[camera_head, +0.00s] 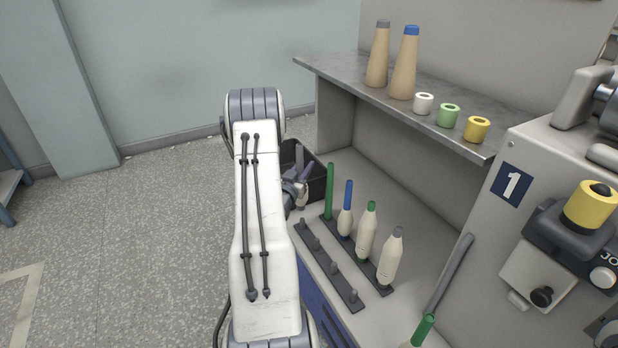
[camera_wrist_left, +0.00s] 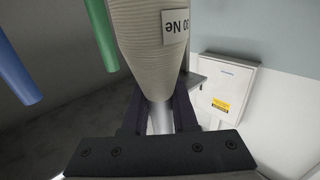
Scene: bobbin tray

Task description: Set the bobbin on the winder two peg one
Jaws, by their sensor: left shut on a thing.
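My left gripper (camera_head: 292,190) is mostly hidden behind my own white forearm in the head view. In the left wrist view its dark fingers (camera_wrist_left: 160,115) are shut on the pale tube end of a bobbin. The bobbin (camera_wrist_left: 150,45) is wound with cream yarn and bears an upside-down label ending in "0 Ne". In the head view only a small pale part shows beside the gripper, and I cannot tell if it is this bobbin. The winder (camera_head: 512,185) in view on the right carries the number 1. No winder marked 2 shows. My right gripper is not in view.
A peg strip (camera_head: 340,282) with bare pegs lies beside another holding a green tube (camera_head: 329,190) and several bobbins (camera_head: 366,232). A dark bin (camera_head: 318,185) stands behind. A shelf (camera_head: 470,145) above carries two cones and small rolls. A grey rod (camera_head: 450,275) leans near the winder.

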